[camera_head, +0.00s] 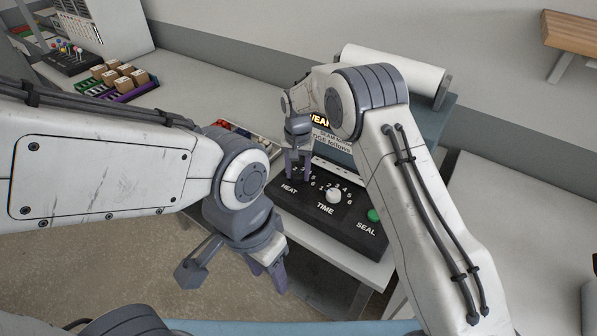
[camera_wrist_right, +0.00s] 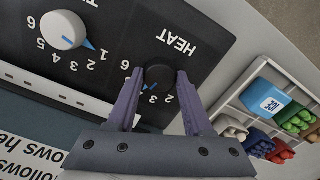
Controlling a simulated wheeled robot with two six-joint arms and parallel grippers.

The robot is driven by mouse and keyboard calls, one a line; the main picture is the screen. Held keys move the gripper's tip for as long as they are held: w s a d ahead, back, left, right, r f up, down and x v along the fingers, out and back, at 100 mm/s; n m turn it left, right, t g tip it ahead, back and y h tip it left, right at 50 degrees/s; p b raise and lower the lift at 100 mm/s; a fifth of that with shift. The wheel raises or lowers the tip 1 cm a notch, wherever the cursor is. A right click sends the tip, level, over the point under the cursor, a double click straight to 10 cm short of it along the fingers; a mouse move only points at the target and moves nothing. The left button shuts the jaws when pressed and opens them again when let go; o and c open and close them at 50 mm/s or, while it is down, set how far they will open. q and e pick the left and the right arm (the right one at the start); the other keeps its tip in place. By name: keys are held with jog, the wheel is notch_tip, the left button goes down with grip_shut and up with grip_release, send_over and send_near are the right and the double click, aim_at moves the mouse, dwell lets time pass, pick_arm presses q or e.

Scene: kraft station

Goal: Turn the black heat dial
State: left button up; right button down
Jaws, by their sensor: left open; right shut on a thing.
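The black heat dial (camera_wrist_right: 159,77) sits on the black control panel (camera_head: 338,222) by the HEAT label, with a small blue pointer mark. In the right wrist view my right gripper (camera_wrist_right: 156,80) has its two purple fingers on either side of the dial, shut on it. In the head view my right gripper (camera_head: 298,172) reaches down to the panel's left end and hides the dial. My left gripper (camera_head: 267,274) is open and empty, hanging in front of the station's front edge.
The white time dial (camera_head: 333,195) and green seal button (camera_head: 374,215) lie right of the heat dial. A sectioned tray (camera_wrist_right: 262,125) of coloured items stands beside the panel. A white roll (camera_head: 392,73) is behind. Boxes in coloured trays (camera_head: 118,82) stand far left.

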aim_at(298, 175)
jog(key=shift+s, duration=0.1)
jog(key=shift+c, duration=1.6)
grip_release()
jog(key=shift+r, duration=0.5)
notch_tip(298, 175, up, 10)
jog(key=b, duration=0.2)
jog(key=shift+f, duration=0.25)
